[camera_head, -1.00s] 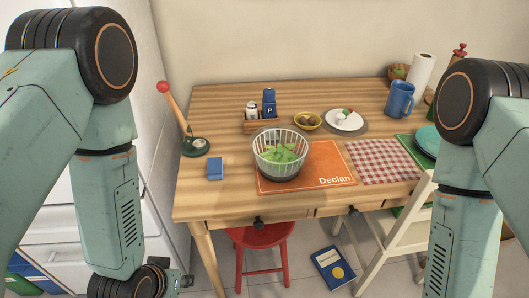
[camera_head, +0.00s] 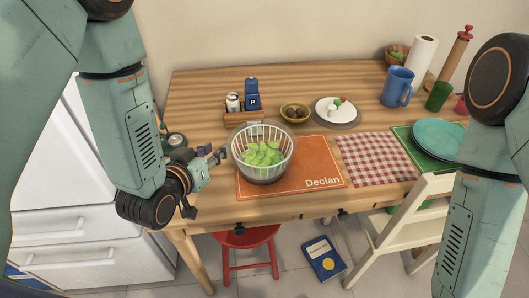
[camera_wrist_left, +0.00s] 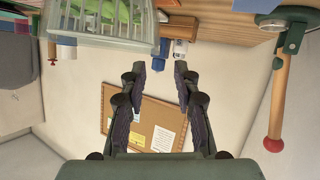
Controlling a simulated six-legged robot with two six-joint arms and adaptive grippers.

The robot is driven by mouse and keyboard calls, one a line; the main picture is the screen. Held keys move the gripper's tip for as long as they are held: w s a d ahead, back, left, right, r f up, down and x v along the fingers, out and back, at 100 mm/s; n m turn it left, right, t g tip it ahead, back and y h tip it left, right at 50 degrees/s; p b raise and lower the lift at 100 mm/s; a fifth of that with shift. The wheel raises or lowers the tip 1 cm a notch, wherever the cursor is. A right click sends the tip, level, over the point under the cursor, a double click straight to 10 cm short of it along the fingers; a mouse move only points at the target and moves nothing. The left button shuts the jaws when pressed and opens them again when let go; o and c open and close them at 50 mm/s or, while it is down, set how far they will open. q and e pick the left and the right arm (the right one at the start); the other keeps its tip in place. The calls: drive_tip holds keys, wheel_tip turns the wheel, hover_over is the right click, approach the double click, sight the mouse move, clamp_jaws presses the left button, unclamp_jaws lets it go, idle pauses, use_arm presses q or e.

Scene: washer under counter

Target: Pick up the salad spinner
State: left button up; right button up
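The salad spinner (camera_head: 262,160) is a clear bowl with a white slatted basket of green leaves. It stands upright on the orange placemat (camera_head: 318,168) marked "Declan". My left gripper (camera_head: 216,155) is just left of the spinner at about bowl height, apart from it as far as I can tell. In the left wrist view my left gripper (camera_wrist_left: 160,68) has its two fingers spread with nothing between them. That view is upside down, and the spinner (camera_wrist_left: 110,38) shows at its upper left, cut by the edge. My right gripper is outside the frames.
A shaker caddy (camera_head: 242,117) stands behind the spinner, with a yellow bowl (camera_head: 295,112) and a plate (camera_head: 336,111) to its right. A dark green round base (camera_head: 175,140) is partly hidden behind my left arm. A checkered mat (camera_head: 376,160) lies to the right.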

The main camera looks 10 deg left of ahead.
sight(229, 140)
use_arm(q)
drive_tip(key=x, duration=0.5)
drive_tip(key=b+x, duration=0.1)
drive_tip(key=x, duration=0.2)
drive_tip(key=shift+w+d, duration=0.1)
drive_tip(key=shift+d, duration=0.3)
drive_tip(key=shift+a, duration=0.25)
drive_tip(key=c, duration=0.3)
drive_tip(key=shift+d, duration=0.2)
clamp_jaws()
drive_tip(key=shift+a+f, duration=0.1)
